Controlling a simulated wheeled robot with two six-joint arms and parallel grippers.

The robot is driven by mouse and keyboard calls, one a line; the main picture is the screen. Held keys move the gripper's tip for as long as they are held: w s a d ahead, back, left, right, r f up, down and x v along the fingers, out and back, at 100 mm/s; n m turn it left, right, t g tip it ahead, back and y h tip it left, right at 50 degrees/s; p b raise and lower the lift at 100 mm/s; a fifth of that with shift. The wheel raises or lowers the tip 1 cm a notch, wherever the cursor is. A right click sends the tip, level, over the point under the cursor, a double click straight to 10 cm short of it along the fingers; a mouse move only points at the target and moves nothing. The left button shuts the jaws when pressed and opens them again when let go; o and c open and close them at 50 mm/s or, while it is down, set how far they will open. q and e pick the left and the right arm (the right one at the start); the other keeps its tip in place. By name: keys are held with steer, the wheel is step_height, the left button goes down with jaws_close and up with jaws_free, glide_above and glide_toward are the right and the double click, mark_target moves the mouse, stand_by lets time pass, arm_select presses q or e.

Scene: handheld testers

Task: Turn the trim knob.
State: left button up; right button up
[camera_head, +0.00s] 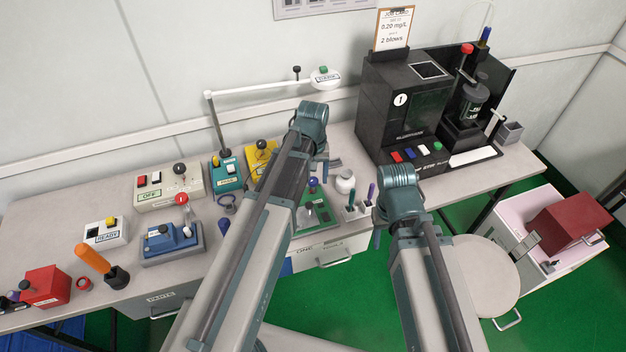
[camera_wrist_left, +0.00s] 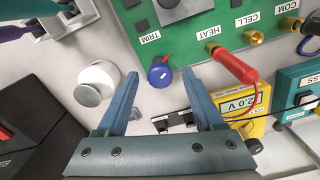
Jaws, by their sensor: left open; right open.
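In the head view the blue knob (camera_head: 313,183) shows at the board's far edge. My left gripper (camera_wrist_left: 159,82) is open and empty. In the left wrist view its two fingertips lie on either side of the knob, with gaps; the height between them is hard to tell. In the head view the left fingers are mostly hidden by the arm. My right gripper (camera_head: 378,238) is mostly hidden behind its own wrist, away from the board.
A red plug and lead (camera_wrist_left: 235,66) sits at HEAT, near the knob. A white round-topped pot (camera_wrist_left: 97,82) stands close to my left finger. A yellow meter (camera_wrist_left: 245,105) and a teal tester (camera_wrist_left: 298,88) stand nearby. A black machine (camera_head: 410,110) fills the back right.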

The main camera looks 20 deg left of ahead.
arm_select(q)
steer(key=shift+c, duration=0.2)
jaws_close()
steer(key=shift+m, duration=0.3)
steer(key=m, duration=0.4)
steer(key=shift+m, duration=2.5)
